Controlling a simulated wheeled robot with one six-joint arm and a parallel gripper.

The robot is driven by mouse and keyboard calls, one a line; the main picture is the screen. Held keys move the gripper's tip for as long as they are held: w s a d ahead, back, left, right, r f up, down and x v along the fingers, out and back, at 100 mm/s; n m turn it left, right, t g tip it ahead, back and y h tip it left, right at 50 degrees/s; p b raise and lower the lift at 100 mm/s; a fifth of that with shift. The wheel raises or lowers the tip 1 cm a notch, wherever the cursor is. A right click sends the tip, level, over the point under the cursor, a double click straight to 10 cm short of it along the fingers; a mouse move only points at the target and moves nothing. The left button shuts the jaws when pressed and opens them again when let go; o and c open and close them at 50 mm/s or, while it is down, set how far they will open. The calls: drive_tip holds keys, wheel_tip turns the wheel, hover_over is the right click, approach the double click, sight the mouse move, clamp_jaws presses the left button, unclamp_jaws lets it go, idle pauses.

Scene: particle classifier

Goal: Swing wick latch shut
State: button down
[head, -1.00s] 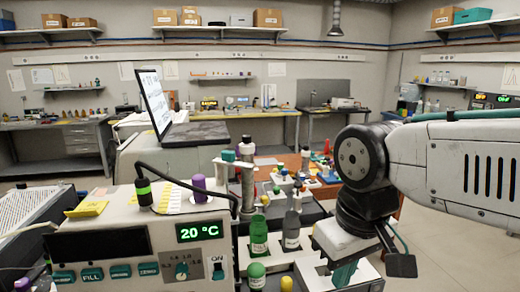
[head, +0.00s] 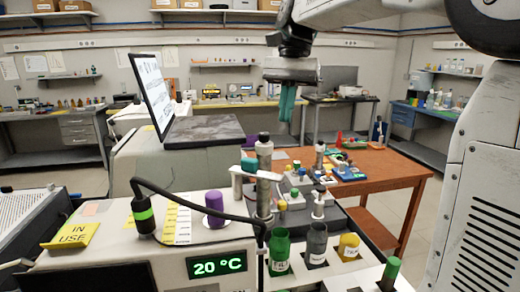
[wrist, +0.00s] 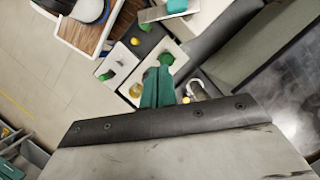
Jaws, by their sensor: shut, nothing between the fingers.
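A white arm (head: 240,176) with a green knob (head: 250,164) reaches across a grey upright column (head: 264,195) on the instrument; it looks like the wick latch, but I cannot tell for sure. Whether it is swung open or shut is unclear. My gripper (head: 286,119) hangs above and slightly right of the column in the head view, fingers pointing down, apart from everything. Its teal fingers are together and empty. In the wrist view my gripper (wrist: 157,84) shows near a round green knob or cap (wrist: 166,59); contact cannot be judged.
A black cable (head: 190,205) loops from a green-banded plug (head: 143,212) towards the column. A purple cylinder (head: 214,207) stands beside it. Green (head: 279,252), grey (head: 316,245) and yellow (head: 348,247) containers stand at front right. A laptop (head: 153,95) is behind left.

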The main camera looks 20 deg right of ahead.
sight(256, 168)
drive_tip(key=shift+w+d+r, duration=0.1)
drive_tip(key=shift+w+r, duration=0.15)
drive_tip(key=shift+w, duration=0.75)
drive_tip(key=shift+f, duration=0.1)
drive_tip(key=s+a+f, duration=0.5)
drive_tip(key=f, duration=0.4)
drive_tip(key=shift+s+a, duration=0.2)
drive_tip(key=shift+a, duration=0.1)
drive_tip(key=shift+a+m, duration=0.1)
drive_tip(key=shift+m, duration=0.2)
